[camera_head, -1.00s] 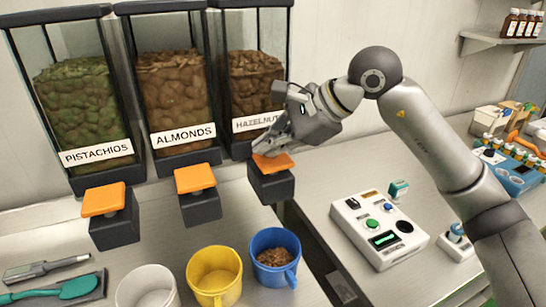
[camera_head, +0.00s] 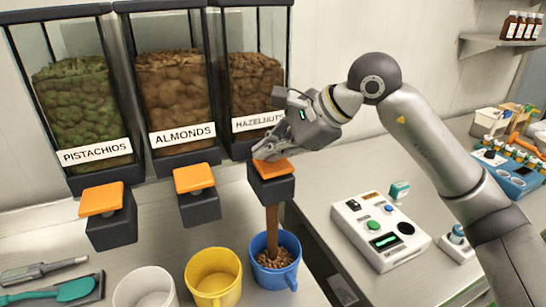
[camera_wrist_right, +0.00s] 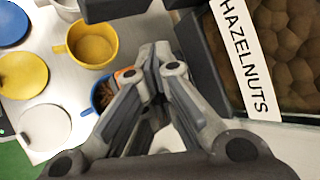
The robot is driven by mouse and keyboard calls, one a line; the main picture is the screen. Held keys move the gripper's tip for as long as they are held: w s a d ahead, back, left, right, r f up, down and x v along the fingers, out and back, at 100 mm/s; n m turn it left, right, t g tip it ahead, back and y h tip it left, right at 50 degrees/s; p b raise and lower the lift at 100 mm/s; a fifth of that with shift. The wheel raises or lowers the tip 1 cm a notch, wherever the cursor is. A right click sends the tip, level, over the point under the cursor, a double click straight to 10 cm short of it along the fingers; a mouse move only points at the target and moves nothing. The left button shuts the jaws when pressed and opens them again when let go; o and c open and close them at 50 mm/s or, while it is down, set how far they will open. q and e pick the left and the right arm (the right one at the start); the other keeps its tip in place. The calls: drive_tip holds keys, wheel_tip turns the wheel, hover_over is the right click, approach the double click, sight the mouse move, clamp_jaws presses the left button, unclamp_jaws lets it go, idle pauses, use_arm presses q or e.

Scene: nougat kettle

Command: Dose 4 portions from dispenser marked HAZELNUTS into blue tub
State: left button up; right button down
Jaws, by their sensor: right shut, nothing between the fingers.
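The hazelnuts dispenser (camera_head: 252,82) is the rightmost of three, with a white label and an orange press plate (camera_head: 273,167) on its dark outlet. My right gripper (camera_head: 262,152) is shut and empty, its fingertips at the orange plate; contact is hard to make out. A brown stream (camera_head: 272,232) falls from the outlet into the blue tub (camera_head: 291,277), which stands below and holds brown pieces. In the right wrist view the closed fingers (camera_wrist_right: 152,52) cover most of the orange plate and part of the blue tub (camera_wrist_right: 98,92). My left gripper is not in view.
Pistachios (camera_head: 80,107) and almonds (camera_head: 172,97) dispensers stand to the left. A yellow tub (camera_head: 213,285) and a white tub (camera_head: 146,290) stand beside the blue one. A button box (camera_head: 378,230) sits on the right counter.

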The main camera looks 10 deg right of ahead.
sight(271, 164)
idle(0.4)
drive_tip(key=shift+w+r+p, duration=0.1)
drive_tip(key=shift+r+p, duration=0.85)
drive_tip(key=shift+r, duration=0.35)
drive_tip(key=shift+r, duration=0.1)
wheel_tip(271, 164, up, 5)
drive_tip(key=p, duration=0.3)
idle(2.0)
drive_tip(key=r+m+t+h, duration=0.1)
drive_tip(key=m, duration=0.7)
drive_tip(key=d+r+m+t+h+p, duration=0.1)
drive_tip(key=m+h, duration=0.1)
drive_tip(key=m, duration=0.6)
drive_tip(key=w+r+m+t+h, duration=0.1)
drive_tip(key=m, duration=0.8)
drive_tip(key=shift+d+r+h+p, duration=0.3)
drive_tip(key=shift+r+h+p, duration=0.05)
drive_tip(key=shift+h+p, duration=0.05)
